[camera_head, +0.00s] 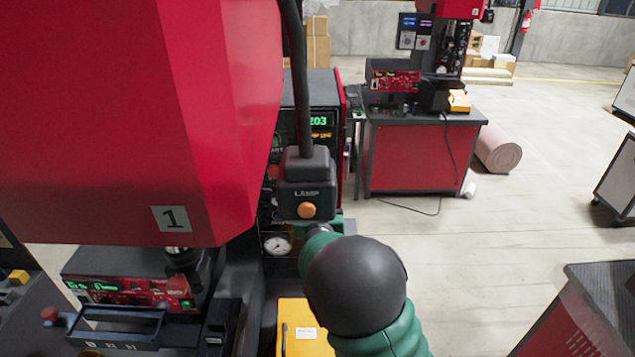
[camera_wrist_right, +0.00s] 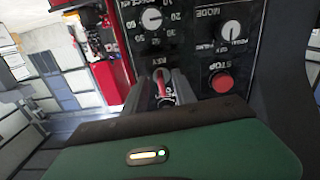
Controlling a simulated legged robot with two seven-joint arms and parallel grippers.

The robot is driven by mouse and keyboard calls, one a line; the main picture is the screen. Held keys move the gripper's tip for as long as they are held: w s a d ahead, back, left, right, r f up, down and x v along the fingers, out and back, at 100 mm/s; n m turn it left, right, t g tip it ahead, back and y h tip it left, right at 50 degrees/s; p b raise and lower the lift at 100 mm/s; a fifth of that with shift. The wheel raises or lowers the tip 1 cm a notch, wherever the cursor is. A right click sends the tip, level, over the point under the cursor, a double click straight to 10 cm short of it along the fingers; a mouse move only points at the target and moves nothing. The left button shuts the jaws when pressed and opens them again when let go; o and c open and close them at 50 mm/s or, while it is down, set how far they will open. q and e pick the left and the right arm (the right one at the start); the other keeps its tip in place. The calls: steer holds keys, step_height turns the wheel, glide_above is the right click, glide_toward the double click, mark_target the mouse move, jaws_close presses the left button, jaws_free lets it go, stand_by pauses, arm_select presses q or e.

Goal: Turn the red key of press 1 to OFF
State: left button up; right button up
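Press 1 (camera_head: 222,120) is the big red machine at the left in the head view, with a "1" plate on it. In the right wrist view, its dark control panel (camera_wrist_right: 192,55) appears upside down. The red key (camera_wrist_right: 163,88) sits under the KEY label, between the two grey fingers of my right gripper (camera_wrist_right: 165,92). Whether the fingers press on the key is too small to tell. The key's markings are partly hidden. In the head view, my right arm reaches to the panel behind the lamp box, which hides the gripper. My left gripper is not in view.
The lamp box (camera_head: 308,185) with an orange button hangs in front of the panel. A red STOP button (camera_wrist_right: 221,82) and a MODE knob (camera_wrist_right: 230,31) are beside the key. A yellow box (camera_head: 303,325) stands below. Open floor lies to the right.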

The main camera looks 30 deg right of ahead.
steer(key=v, duration=0.7)
steer(key=shift+a+f, duration=0.1)
stand_by(0.4)
